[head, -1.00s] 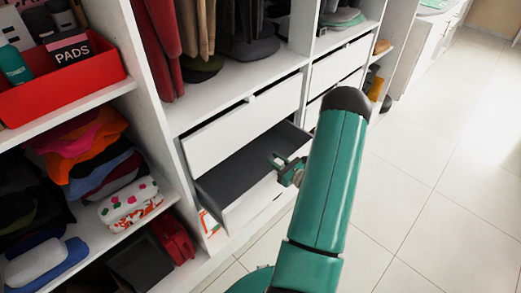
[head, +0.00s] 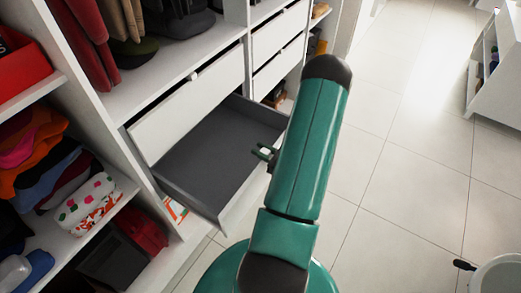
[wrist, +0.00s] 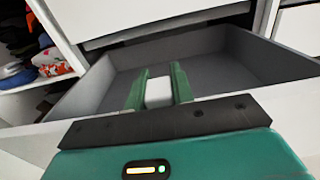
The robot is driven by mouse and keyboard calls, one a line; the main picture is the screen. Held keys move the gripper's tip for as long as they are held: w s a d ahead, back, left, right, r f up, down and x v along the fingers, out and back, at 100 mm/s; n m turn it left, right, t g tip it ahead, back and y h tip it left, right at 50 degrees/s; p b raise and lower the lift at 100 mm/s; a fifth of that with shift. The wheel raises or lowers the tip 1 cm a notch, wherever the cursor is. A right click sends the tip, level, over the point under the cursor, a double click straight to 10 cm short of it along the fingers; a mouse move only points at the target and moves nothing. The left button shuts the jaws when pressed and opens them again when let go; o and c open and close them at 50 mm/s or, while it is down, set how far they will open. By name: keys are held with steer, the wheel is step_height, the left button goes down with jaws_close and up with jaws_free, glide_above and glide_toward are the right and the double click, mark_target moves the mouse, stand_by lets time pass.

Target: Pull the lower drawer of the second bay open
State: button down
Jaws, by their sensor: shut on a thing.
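The lower drawer (head: 215,150) of the second bay stands well out from the wardrobe, and its grey inside is bare. In the wrist view the open drawer (wrist: 215,72) spreads in front of me. My gripper (head: 264,152) is at the drawer's front edge, partly hidden by my green arm in the head view. In the wrist view my gripper (wrist: 160,85) has its two green fingers shut on a white handle (wrist: 158,93) at the middle of the drawer front. The upper drawer (head: 190,105) above it is nearly shut.
Folded clothes (head: 45,160) and a red box (head: 20,65) fill the left bay's shelves. Clothes hang above the drawers. More white drawers (head: 278,45) stand in the bay to the right. The tiled floor (head: 400,170) is clear; a round pale object (head: 497,275) is at the lower right.

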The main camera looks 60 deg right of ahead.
steer(key=c, duration=1.2)
jaws_free()
steer(key=s, duration=1.4)
steer(key=shift+d, duration=0.2)
steer(key=shift+w, duration=0.1)
